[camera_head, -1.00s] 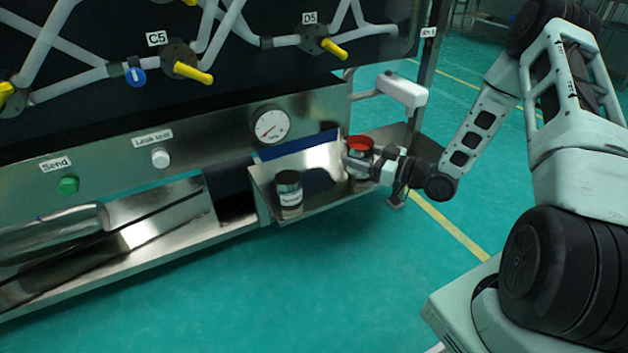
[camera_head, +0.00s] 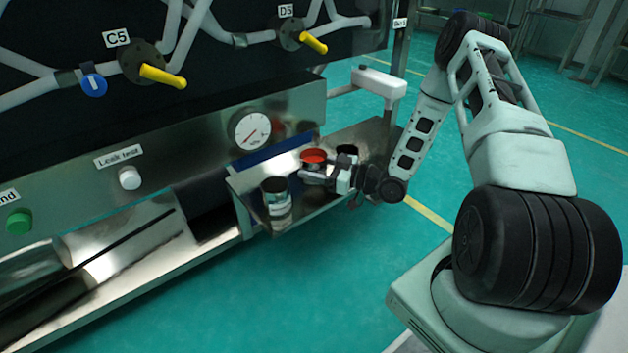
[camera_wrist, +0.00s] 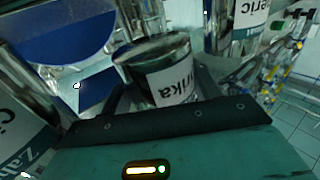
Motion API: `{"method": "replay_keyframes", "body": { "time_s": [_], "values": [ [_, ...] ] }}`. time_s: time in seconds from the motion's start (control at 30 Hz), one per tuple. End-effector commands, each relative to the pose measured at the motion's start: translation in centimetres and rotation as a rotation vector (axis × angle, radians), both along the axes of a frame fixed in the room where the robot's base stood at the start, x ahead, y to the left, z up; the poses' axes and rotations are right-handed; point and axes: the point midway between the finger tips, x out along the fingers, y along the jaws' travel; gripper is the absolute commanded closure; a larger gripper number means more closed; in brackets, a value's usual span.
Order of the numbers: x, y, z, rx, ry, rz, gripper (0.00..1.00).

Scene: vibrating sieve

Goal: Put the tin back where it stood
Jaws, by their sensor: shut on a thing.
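The tin in my gripper has a red top (camera_head: 313,156) in the head view. In the wrist view it is a shiny metal tin (camera_wrist: 150,58) with a white label ending in "rika". My gripper (camera_head: 314,174) is shut on it, with a finger on each side. The tin is over the metal shelf (camera_head: 310,200); I cannot tell whether its base touches. A dark-topped tin (camera_head: 275,197) stands to its left, and another dark-topped tin (camera_head: 347,152) stands to its right, partly behind my gripper.
The wrist view shows a tin labelled "Ci..." (camera_wrist: 22,125) at left and one ending in "eric" (camera_wrist: 236,28) at upper right. A round gauge (camera_head: 249,131) is on the panel behind the shelf. A white box-shaped part (camera_head: 379,82) juts out above the shelf's right end.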

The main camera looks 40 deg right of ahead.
Motion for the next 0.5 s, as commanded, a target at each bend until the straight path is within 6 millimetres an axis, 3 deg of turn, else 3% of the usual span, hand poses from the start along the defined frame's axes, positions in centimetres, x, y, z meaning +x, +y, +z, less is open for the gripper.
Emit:
{"method": "replay_keyframes", "body": {
  "time_s": [0.2,0.5],
  "values": [
    [0.0,0.0,-3.2,0.000,0.000,0.000,0.65],
    [0.0,0.0,-3.2,0.000,0.000,0.000,0.65]
  ]
}}
